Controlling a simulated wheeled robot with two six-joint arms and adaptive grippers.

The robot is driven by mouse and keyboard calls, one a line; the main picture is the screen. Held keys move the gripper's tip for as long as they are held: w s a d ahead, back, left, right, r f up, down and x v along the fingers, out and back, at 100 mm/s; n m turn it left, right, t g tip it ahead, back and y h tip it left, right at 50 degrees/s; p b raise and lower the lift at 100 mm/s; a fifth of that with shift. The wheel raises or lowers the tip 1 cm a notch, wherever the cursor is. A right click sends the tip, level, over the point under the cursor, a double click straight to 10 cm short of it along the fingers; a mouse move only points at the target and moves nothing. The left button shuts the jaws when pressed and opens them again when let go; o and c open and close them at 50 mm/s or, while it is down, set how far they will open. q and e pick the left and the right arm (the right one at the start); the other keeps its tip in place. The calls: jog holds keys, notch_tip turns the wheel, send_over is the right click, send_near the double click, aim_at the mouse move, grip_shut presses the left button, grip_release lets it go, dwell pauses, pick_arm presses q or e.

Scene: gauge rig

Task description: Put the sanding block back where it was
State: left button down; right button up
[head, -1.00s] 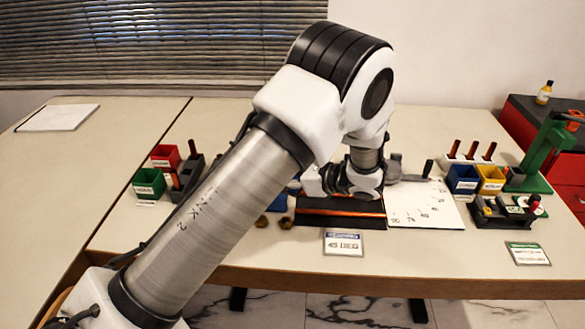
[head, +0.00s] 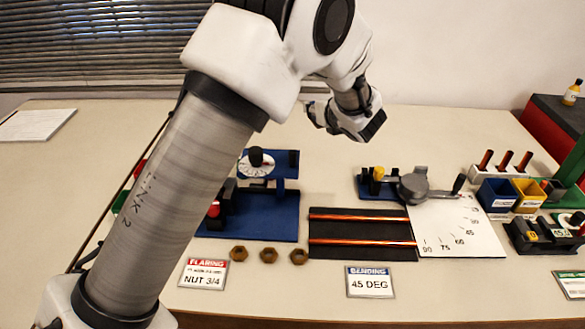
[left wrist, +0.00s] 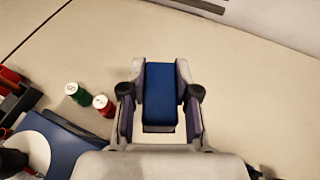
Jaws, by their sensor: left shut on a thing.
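The sanding block appears to be the blue block (left wrist: 160,92) in the left wrist view. It lies lengthwise between the fingers of my left gripper (left wrist: 160,105), which is shut on it. In the head view my left gripper (head: 368,122) is raised over the back of the bench, behind the bending station. The block's dark end (head: 374,125) shows there. My left arm crosses the left half of the head view and hides part of the bench. My right gripper is in neither view.
A black mat (head: 330,228) with two copper tubes, a white angle sheet (head: 470,238) and a bender (head: 415,186) stand in front. A blue flaring fixture (head: 270,218) is left of them. The back bench is largely clear.

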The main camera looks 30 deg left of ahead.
pick_arm(q)
notch_tip(320, 180, down, 3)
jog(key=shift+w+a+r+b, duration=0.1)
jog(key=shift+w+r+b, duration=0.1)
jog(key=shift+b, duration=0.1)
jog(key=shift+s+f, duration=0.1)
jog(key=shift+f, duration=0.15)
notch_tip(320, 180, down, 14)
jog(key=shift+r+b, duration=0.25)
jog(key=shift+b, duration=0.15)
jog(key=s+a, duration=0.2)
jog(key=a, duration=0.1)
jog(key=shift+s+a+p, duration=0.25)
jog(key=shift+p, duration=0.05)
jog(key=shift+d+f, duration=0.1)
jog(key=shift+f, duration=0.5)
jog(key=shift+w+f, duration=0.1)
jog(key=shift+w, duration=0.05)
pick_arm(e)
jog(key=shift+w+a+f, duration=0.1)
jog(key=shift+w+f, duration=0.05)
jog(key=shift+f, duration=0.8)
pick_arm(q)
jog(key=shift+d, duration=0.1)
